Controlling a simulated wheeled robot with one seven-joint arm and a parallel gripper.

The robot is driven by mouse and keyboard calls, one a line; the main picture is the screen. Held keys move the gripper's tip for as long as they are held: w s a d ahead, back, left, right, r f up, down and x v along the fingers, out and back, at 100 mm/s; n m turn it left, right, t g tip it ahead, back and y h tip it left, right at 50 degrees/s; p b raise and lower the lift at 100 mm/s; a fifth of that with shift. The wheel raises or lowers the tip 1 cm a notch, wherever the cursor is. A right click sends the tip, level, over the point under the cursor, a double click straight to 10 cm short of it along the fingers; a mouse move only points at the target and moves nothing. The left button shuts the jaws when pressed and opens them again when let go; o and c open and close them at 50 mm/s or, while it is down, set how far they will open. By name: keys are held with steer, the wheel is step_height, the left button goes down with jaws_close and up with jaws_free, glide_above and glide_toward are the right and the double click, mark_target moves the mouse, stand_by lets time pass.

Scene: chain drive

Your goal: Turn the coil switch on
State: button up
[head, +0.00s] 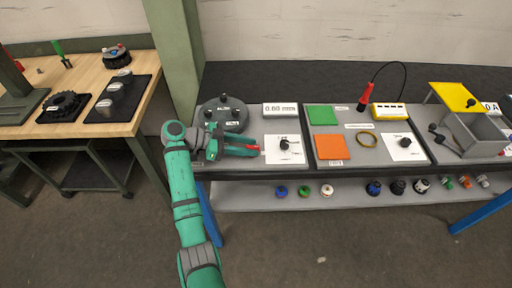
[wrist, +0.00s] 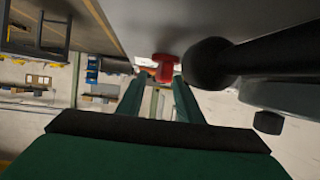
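My gripper (head: 258,149) is low over the left part of the grey bench, beside a white card (head: 298,157) with a black knob (head: 285,144). The card's print is too small to read, so I cannot tell which control is the coil switch. In the wrist view my two green fingers (wrist: 158,92) are apart. A red T-shaped piece (wrist: 165,62) shows between and just beyond their tips; I cannot tell if they touch it. A black ball-ended handle (wrist: 208,64) is close on the right there. A round grey unit (head: 226,112) with dark knobs stands behind the gripper.
A display (head: 281,110) stands behind the card. To the right are a green pad (head: 322,116), an orange pad (head: 332,148), another knob card (head: 404,147), a yellow box (head: 389,111) and a grey bin (head: 475,133). Several small coloured parts lie on the lower shelf (head: 345,201).

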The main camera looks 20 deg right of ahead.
steer(key=v, duration=0.8)
steer(key=shift+w, duration=0.1)
steer(key=shift+r, duration=0.15)
steer(key=shift+a, duration=0.4)
steer(key=shift+s+d, duration=0.1)
steer(key=shift+s, duration=0.1)
